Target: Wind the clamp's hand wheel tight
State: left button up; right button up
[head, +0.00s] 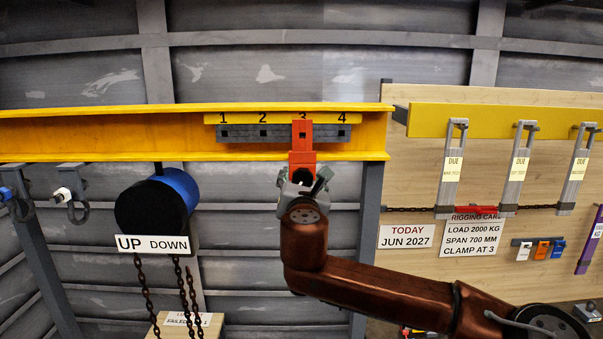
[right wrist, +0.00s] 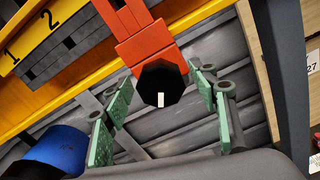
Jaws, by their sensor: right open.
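The red clamp (head: 302,150) hangs on the yellow beam (head: 90,130) at mark 3. It also shows in the right wrist view (right wrist: 150,45). Its hand wheel (right wrist: 158,84) is a black many-sided knob with a white mark, under the red body. In the head view the wheel (head: 303,175) is partly hidden by my gripper. My right gripper (head: 305,182) is open just below the clamp. In the right wrist view its green-padded fingers (right wrist: 163,82) stand on either side of the wheel, with gaps showing. My left gripper is not in view.
A blue and black hoist (head: 158,205) with an UP/DOWN plate and chains hangs left of the clamp. A grey post (head: 368,240) stands to the right. A wooden board (head: 480,270) at the right carries grey shackles with DUE tags and signs, one reading CLAMP AT 3.

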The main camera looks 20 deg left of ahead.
jog(key=shift+w, duration=0.2)
jog(key=shift+c, duration=0.3)
jog(key=c, duration=1.1)
